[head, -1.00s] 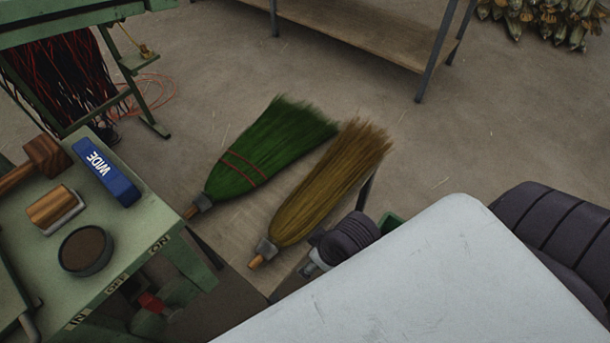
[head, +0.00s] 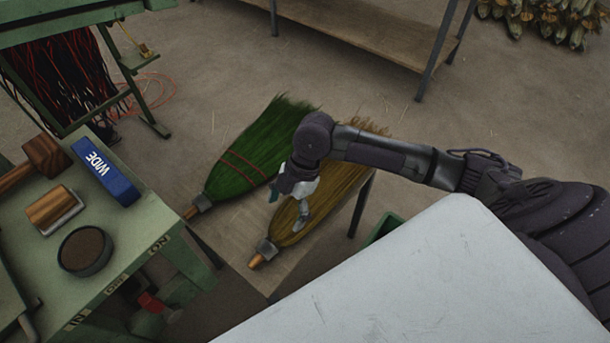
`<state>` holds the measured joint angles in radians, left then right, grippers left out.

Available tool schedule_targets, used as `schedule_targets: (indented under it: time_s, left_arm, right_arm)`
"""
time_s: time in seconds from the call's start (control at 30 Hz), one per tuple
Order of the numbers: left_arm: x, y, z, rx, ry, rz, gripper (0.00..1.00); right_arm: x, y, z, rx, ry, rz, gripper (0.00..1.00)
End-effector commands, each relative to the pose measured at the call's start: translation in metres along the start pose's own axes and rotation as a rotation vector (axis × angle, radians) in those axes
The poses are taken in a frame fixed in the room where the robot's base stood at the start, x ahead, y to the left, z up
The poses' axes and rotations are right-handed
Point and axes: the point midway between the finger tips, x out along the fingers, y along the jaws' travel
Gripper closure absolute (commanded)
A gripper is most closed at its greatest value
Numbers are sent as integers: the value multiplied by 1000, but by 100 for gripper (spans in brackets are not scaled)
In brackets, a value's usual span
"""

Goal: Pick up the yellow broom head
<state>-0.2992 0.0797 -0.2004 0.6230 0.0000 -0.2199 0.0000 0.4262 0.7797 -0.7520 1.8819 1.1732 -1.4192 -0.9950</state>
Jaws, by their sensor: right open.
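The yellow broom head (head: 322,213) lies on a low table, its short wooden stub and grey collar toward the viewer. Its bristles point up and right in the head view. My right arm reaches in from the right across its upper bristles and hides part of them. My right gripper (head: 287,208) is open over the yellow broom head, near its left side and lower half. Whether the fingers touch the bristles I cannot tell. A green broom head (head: 254,147) with red stitching lies just left of it. My left gripper is not in view.
A green workbench (head: 140,233) on the left holds a wooden mallet (head: 40,158), a blue "WIDE" block (head: 105,172), a brush-like block (head: 52,206) and a dark bowl (head: 86,249). A shelf (head: 370,32) stands behind on open floor.

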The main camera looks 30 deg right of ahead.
Motion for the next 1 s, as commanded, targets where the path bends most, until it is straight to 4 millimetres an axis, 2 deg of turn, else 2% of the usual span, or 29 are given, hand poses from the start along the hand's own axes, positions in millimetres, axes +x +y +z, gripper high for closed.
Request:
schedule_targets:
  time_s: [0.4,0.67,0.9,1.0]
  left_arm:
    - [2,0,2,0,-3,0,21]
    - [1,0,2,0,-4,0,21]
    - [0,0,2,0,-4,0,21]
    - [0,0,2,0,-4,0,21]
  right_arm:
    - [72,0,-1,-4,4,-4,15]
    - [91,-1,-4,-4,4,-5,15]
    - [126,-1,-11,-3,3,-3,15]
    - [133,-2,-11,-3,3,-3,15]
